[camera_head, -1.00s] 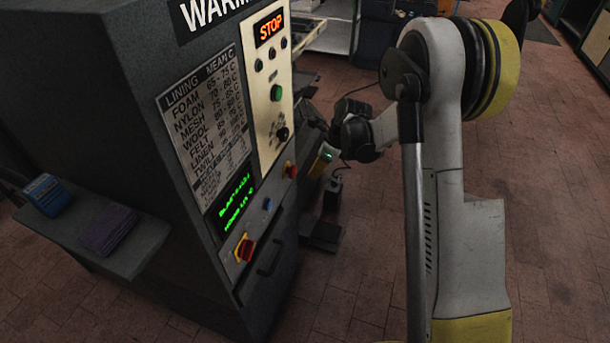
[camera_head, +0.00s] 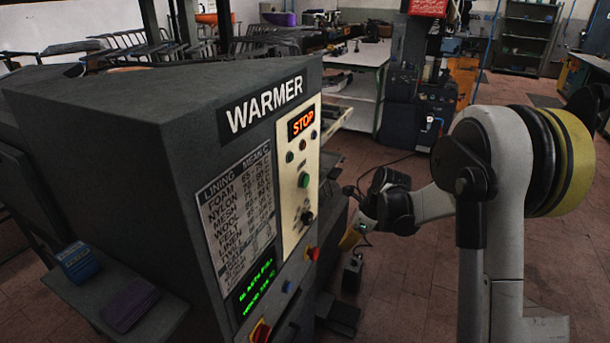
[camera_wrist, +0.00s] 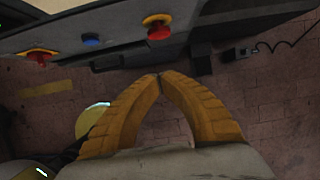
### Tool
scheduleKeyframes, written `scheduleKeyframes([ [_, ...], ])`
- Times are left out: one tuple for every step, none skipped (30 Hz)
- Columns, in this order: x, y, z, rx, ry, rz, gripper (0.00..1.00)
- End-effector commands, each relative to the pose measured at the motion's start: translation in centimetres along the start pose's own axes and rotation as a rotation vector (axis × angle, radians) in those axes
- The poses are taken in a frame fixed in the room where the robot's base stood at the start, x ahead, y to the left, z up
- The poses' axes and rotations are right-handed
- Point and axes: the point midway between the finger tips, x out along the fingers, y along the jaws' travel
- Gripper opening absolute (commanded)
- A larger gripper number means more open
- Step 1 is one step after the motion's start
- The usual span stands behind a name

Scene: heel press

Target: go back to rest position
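My gripper (camera_wrist: 158,77) shows in the wrist view as two orange-brown ribbed fingers whose tips meet. It is shut and nothing shows between the tips. In the head view my gripper is partly hidden behind its dark wrist; a yellow part (camera_head: 350,238) shows just right of the warmer's front panel. The grey warmer (camera_head: 150,115) stands at the left, with a lit red STOP display (camera_head: 302,122). In the wrist view its panel edge lies beyond the fingertips, with a red knob (camera_wrist: 158,27), a blue button (camera_wrist: 91,40) and another red knob (camera_wrist: 38,55). The fingers appear apart from them.
A shelf on the warmer's side holds a blue item (camera_head: 78,262) and a dark purple pad (camera_head: 130,304). A small dark box with a cable (camera_head: 352,272) is on the floor beside the warmer. A white bench (camera_head: 360,90) stands behind. Brick floor is open at right.

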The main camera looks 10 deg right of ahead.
Motion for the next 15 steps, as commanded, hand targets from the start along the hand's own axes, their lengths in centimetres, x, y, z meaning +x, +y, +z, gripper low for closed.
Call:
scheduleKeyframes([
  [-0.3,0.2,0.1,-0.015,0.001,-0.003,0.0],
  [-0.7,0.3,0.2,-0.033,0.002,-0.007,0.0],
  [-1.4,0.7,0.4,-0.068,0.004,-0.015,0.0],
  [-2.1,1.1,0.6,-0.104,0.007,-0.023,0.0],
  [-3.0,1.5,0.8,-0.149,0.011,-0.032,0.0],
  [-4.3,2.2,1.1,-0.222,0.018,-0.048,0.0],
  [-5.4,2.9,1.4,-0.284,0.025,-0.06,0.0],
  [-6.5,3.7,1.6,-0.354,0.032,-0.074,0.0],
  [-8.1,4.8,1.8,-0.452,0.046,-0.093,0.0],
  [-9.2,5.6,1.9,-0.527,0.056,-0.108,0.0],
  [-10.2,6.5,1.9,-0.603,0.068,-0.121,0.0],
  [-11.6,7.7,2.0,-0.705,0.085,-0.14,0.0],
  [-12.5,8.6,1.9,-0.78,0.099,-0.152,0.0],
  [-13.5,9.5,1.8,-0.856,0.114,-0.165,0.0],
  [-14.6,10.7,1.6,-0.957,0.135,-0.18,0.0],
])
